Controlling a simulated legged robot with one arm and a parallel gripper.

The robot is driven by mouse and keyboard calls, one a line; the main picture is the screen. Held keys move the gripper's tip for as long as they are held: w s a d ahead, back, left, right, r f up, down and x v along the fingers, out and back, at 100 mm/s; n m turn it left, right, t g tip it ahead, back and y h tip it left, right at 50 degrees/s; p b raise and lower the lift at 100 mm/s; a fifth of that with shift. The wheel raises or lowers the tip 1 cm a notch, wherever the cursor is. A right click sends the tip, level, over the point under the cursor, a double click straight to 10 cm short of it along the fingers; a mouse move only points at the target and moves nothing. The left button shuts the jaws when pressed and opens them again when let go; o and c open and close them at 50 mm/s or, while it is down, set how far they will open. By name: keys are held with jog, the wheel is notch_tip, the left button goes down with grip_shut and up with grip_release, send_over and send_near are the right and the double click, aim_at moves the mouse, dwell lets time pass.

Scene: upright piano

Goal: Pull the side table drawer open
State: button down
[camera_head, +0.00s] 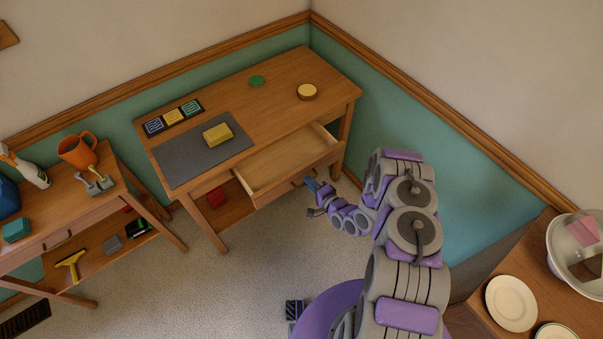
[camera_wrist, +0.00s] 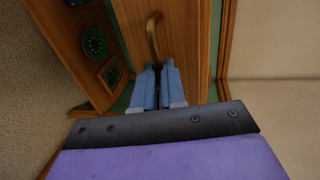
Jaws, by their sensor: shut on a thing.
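The wooden side table (camera_head: 285,97) stands in the corner against the green wall panels. Its drawer (camera_head: 287,166) is pulled out, and its bare inside shows from above. In the wrist view a curved brass handle (camera_wrist: 153,35) stands on the wooden drawer front (camera_wrist: 182,35). My gripper (camera_head: 311,185) is at the drawer front. In the wrist view its blue fingers (camera_wrist: 157,68) are closed together at the near end of the handle and are shut on it. The exact contact is partly hidden between the fingertips.
A yellow block (camera_head: 217,134) lies on a grey mat (camera_head: 185,160) on the tabletop. A round yellow tin (camera_head: 307,91) and a green disc (camera_head: 257,81) are at the back. A second table (camera_head: 75,200) stands left. Open carpet (camera_head: 190,280) lies in front.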

jog(key=shift+s+d+f, duration=0.15)
jog(key=shift+s+d, duration=0.45)
jog(key=shift+s, duration=0.35)
jog(key=c, duration=1.2)
grip_release()
jog(key=shift+w, duration=0.1)
jog(key=shift+p+v, duration=1.15)
jog(key=shift+v, duration=7.55)
